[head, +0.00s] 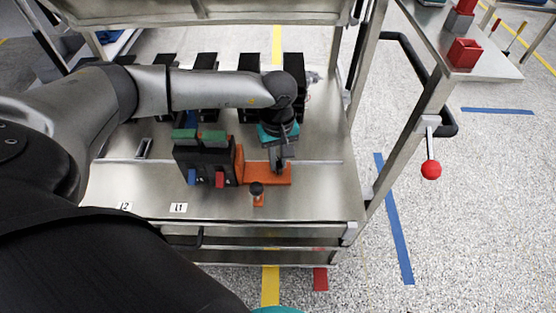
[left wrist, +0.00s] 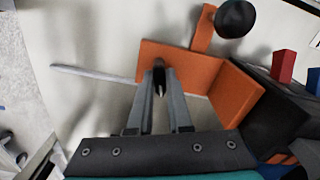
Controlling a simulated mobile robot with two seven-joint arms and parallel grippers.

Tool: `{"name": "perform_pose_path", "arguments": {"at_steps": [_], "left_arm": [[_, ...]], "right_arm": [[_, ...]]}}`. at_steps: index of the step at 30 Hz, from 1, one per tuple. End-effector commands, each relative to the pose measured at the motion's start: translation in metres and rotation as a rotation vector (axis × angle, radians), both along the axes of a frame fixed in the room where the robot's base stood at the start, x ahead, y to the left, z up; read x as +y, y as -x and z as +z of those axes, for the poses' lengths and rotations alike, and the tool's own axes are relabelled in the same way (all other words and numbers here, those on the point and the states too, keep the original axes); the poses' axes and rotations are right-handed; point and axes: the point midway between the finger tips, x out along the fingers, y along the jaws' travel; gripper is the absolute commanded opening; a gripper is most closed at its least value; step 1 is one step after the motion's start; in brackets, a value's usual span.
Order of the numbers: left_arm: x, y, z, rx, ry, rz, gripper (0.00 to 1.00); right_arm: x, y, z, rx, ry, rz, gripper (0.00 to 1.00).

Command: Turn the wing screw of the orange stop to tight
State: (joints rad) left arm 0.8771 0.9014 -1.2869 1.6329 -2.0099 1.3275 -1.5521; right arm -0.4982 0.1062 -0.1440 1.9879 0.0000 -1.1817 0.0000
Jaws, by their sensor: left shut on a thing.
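The orange stop (head: 272,173) lies on the metal bench top, its upright plate beside the dark breaker block (head: 207,161). It also shows in the left wrist view (left wrist: 195,72), with its upright plate to the right. My left gripper (head: 279,163) reaches down from above onto the flat base of the stop. In the left wrist view its two fingers (left wrist: 159,88) are close together around a small thing at the stop's base, at the place of the wing screw. The fingers hide most of it, so its angle cannot be told.
A black knob on an orange bar (head: 257,190) stands in front of the stop. Several black blocks line the back of the bench. A lever with a red ball (head: 431,169) is on the frame at right. The bench front right is clear.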

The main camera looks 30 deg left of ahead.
Motion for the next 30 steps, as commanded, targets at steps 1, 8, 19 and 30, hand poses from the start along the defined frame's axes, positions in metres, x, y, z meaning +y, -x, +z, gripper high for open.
{"name": "perform_pose_path", "arguments": {"at_steps": [1, 8, 19, 30], "left_arm": [[0.0, -0.001, 0.0, -0.002, 0.001, -0.04, 0.0], [0.0, 0.0, 0.0, -0.001, 0.001, -0.197, 0.0], [0.0, 0.0, 0.0, 0.001, 0.001, -0.32, 0.0], [0.0, 0.0, 0.0, 0.001, 0.001, -0.333, 0.0]], "right_arm": [[0.0, 0.0, 0.001, -0.003, 0.0, 0.0, 0.77], [-0.001, 0.0, 0.008, -0.009, 0.0, 0.0, 0.77], [-0.001, -0.001, 0.014, -0.015, -0.001, 0.0, 0.77], [-0.001, -0.001, 0.015, -0.017, 0.0, 0.0, 0.77]]}}
